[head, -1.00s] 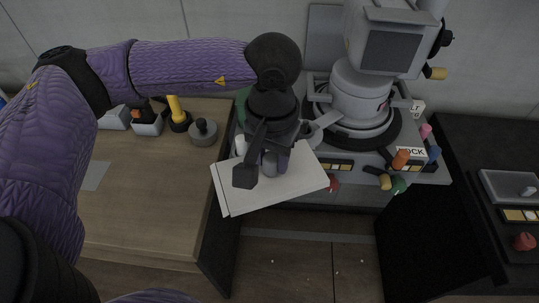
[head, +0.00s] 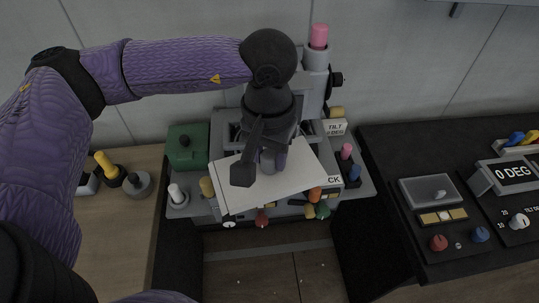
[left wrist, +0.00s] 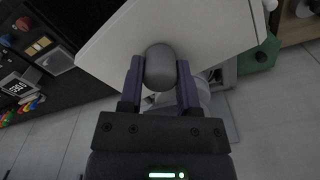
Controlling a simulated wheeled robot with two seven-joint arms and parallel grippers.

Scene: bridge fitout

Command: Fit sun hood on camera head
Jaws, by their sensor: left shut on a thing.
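The sun hood is a white flat plate (head: 300,178) with a grey rounded knob on it. My left gripper (head: 272,158) is shut on that knob; in the left wrist view both fingers (left wrist: 160,82) are around the knob (left wrist: 160,66) and the white plate (left wrist: 125,48) lies beyond. In the head view the camera unit (head: 314,92) is largely hidden behind my left wrist and the hood. Only its grey side, with a pink-capped post on top, shows. I cannot tell whether the hood touches anything. My right gripper is not in view.
A grey console with coloured knobs stands beneath the hood, with a green box (head: 188,147) on its left. A wooden bench (head: 120,225) with small knobs is at left. A dark control desk (head: 385,150) with a display is at right. Open floor lies in front.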

